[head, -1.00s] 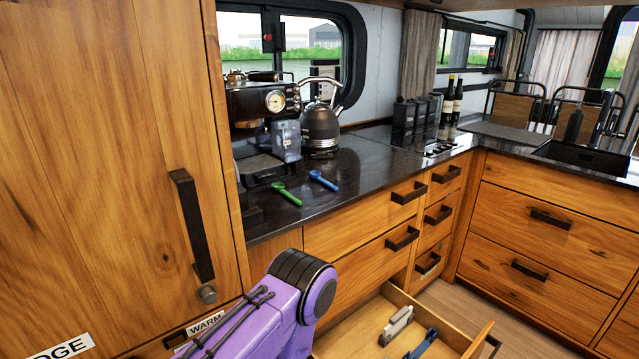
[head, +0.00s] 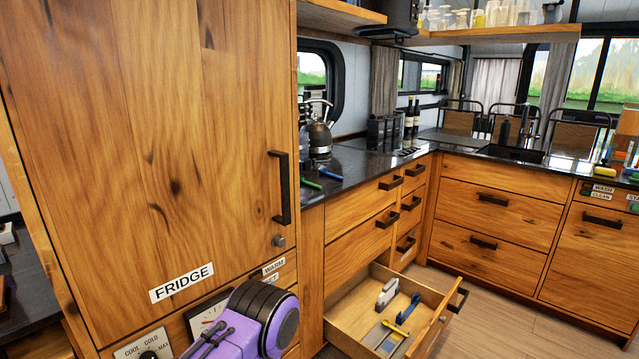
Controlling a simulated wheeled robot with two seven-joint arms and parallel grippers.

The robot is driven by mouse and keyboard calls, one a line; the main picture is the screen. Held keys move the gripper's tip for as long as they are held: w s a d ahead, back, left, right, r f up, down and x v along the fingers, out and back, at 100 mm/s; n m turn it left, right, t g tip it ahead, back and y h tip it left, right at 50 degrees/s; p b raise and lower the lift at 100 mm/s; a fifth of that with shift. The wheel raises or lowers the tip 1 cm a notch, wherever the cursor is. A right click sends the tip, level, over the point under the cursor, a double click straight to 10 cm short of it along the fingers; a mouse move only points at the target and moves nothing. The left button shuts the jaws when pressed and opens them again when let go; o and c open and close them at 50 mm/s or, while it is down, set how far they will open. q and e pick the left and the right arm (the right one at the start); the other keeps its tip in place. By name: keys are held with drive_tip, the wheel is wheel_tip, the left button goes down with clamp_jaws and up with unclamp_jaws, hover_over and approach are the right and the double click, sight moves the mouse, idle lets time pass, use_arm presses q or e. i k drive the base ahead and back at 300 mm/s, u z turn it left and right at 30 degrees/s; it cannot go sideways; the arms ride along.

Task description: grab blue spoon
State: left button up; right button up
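A blue spoon (head: 331,174) lies on the dark counter (head: 350,172) near its front edge, just right of the tall fridge cabinet. A green spoon (head: 311,184) lies to its left, partly close to the cabinet edge. A purple arm link of mine shows at the bottom of the head view. Neither of my grippers is in view.
The fridge cabinet (head: 150,130) fills the left side. An open drawer (head: 350,310) holding several items juts out below the counter. A kettle (head: 320,136), black canisters (head: 380,133) and bottles (head: 412,122) stand farther back. The floor (head: 490,315) right of the drawer is clear.

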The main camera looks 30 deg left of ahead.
sight(331, 175)
drive_tip(key=z, duration=0.65)
drive_tip(key=i, duration=1.45)
drive_tip(key=u, duration=0.25)
